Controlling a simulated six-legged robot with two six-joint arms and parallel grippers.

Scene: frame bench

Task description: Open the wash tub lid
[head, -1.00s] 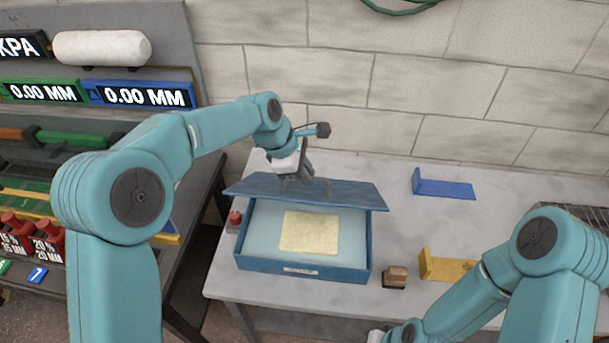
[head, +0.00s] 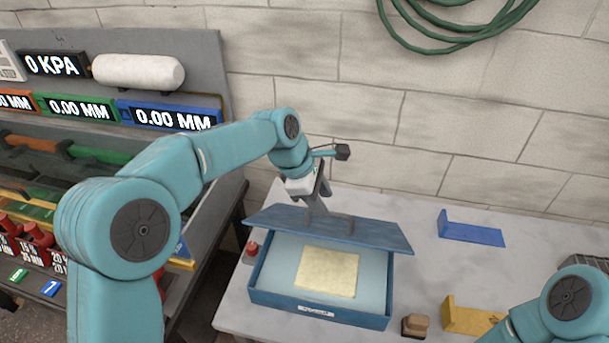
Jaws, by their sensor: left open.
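The wash tub (head: 262,290) is a blue box on the grey table, with pale blue inside and a pale yellow sheet (head: 328,272) lying in it. Its blue lid (head: 375,234) stands raised and tilted along the tub's back edge, so the inside shows. My left gripper (head: 318,205) is just behind and above the lid, by the lid's handle (head: 342,222). It is open; whether it touches the lid I cannot tell. My right arm shows at the lower right, but its gripper is out of view.
A red-topped item (head: 251,252) stands left of the tub. A brown block (head: 415,325), a yellow bracket (head: 468,318) and a blue bracket (head: 470,230) are to the right. The table between the brackets is clear. A block wall rises behind, with a green hose (head: 455,42).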

